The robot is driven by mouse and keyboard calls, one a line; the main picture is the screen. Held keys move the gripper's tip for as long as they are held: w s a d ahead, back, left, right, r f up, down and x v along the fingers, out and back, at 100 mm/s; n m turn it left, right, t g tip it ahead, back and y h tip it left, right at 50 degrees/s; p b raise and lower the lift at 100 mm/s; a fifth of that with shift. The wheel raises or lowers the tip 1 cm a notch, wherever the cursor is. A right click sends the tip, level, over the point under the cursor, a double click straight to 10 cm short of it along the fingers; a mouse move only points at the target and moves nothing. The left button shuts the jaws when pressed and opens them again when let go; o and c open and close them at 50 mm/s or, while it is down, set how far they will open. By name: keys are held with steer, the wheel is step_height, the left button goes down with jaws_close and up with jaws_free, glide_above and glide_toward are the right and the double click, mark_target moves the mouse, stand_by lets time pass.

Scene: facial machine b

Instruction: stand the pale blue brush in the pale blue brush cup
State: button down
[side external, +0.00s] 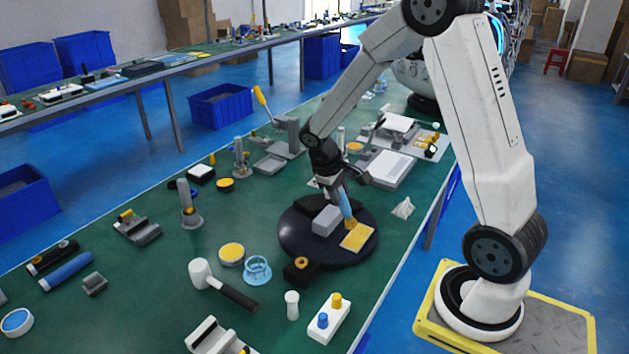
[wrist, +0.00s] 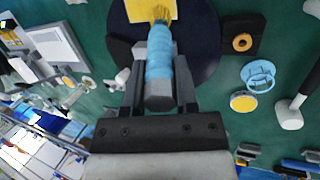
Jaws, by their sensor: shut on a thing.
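The pale blue brush (side external: 347,205) is between the fingers of my gripper (side external: 341,187), which is shut on it. The brush tilts slightly, bristle end down, over a yellow pad (side external: 358,237) on the round dark plate. I cannot tell whether the bristles touch the pad. In the wrist view the brush (wrist: 159,62) points away from my gripper (wrist: 159,78), with its bristles in front of the yellow pad. The pale blue brush cup (side external: 257,271) stands on the green table, left of the dark plate; it also shows in the wrist view (wrist: 258,75), looking empty.
The round dark plate (side external: 300,248) carries a grey block (side external: 326,220). Around the cup are a yellow-topped round jar (side external: 231,253), a black block with an orange ring (side external: 301,269) and a white-headed mallet (side external: 225,285). A white switch box (side external: 329,319) is nearer the front.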

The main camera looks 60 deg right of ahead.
steer(key=w+a+r+t+y, duration=0.1)
steer(key=w+a+t+y, duration=0.1)
steer(key=w+a, duration=1.3)
steer(key=shift+r+y, duration=0.35)
steer(key=shift+y, duration=0.35)
steer(key=shift+s+f, duration=0.1)
steer(key=shift+f, duration=0.1)
step_height(320, 180, down, 11)
stand_by(0.9)
steer(key=shift+f, duration=0.35)
stand_by(1.0)
steer(key=shift+c, duration=1.5)
jaws_free()
steer(key=shift+r, duration=0.1)
